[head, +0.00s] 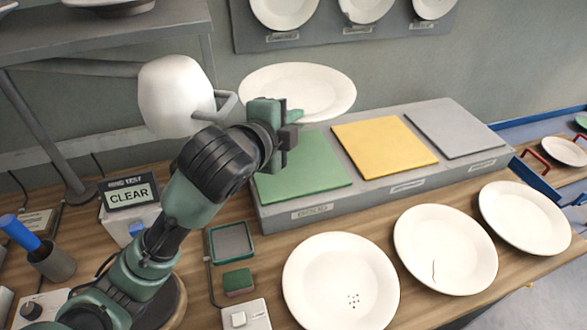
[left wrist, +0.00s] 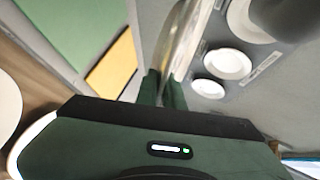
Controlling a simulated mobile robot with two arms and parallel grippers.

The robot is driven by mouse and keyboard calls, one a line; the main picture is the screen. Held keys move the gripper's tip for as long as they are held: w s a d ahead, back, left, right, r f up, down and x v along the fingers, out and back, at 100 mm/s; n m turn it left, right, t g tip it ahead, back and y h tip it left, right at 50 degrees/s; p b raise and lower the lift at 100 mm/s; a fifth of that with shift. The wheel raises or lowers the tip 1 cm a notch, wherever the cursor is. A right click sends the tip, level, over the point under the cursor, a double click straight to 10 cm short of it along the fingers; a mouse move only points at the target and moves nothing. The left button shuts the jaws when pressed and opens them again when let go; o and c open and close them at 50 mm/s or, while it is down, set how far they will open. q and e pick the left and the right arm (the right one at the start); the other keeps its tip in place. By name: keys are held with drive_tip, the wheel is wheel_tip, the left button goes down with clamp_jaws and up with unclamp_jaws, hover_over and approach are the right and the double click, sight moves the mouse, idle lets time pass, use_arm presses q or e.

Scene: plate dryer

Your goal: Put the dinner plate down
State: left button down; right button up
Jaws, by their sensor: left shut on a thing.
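My left gripper (head: 291,116) is shut on the rim of a white dinner plate (head: 310,88), held above the back of the green square (head: 305,168) on the grey raised block. In the left wrist view the plate (left wrist: 178,45) shows edge-on between the two fingers (left wrist: 162,92). The plate appears clear of the block, with its near edge partly hidden by the gripper. Beside the green square are a yellow square (head: 384,147) and a grey square (head: 455,128), both bare. My right gripper does not show.
Three white plates lie along the front: one with dark specks (head: 340,285), one with a crack (head: 445,250), one plain (head: 525,218). A display reading CLEAR (head: 128,194) stands at left. Sample plates (head: 285,10) hang on the wall panel. A white rounded object (head: 175,95) is beside my arm.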

use_arm(q)
drive_tip(key=f, duration=1.9)
drive_tip(key=shift+d+f, duration=0.2)
drive_tip(key=c, duration=1.9)
unclamp_jaws()
drive_tip(key=shift+f, duration=0.3)
drive_tip(key=shift+o, duration=0.5)
drive_tip(key=shift+r, duration=0.25)
drive_tip(key=b+v, duration=0.1)
drive_tip(key=v, duration=1.1)
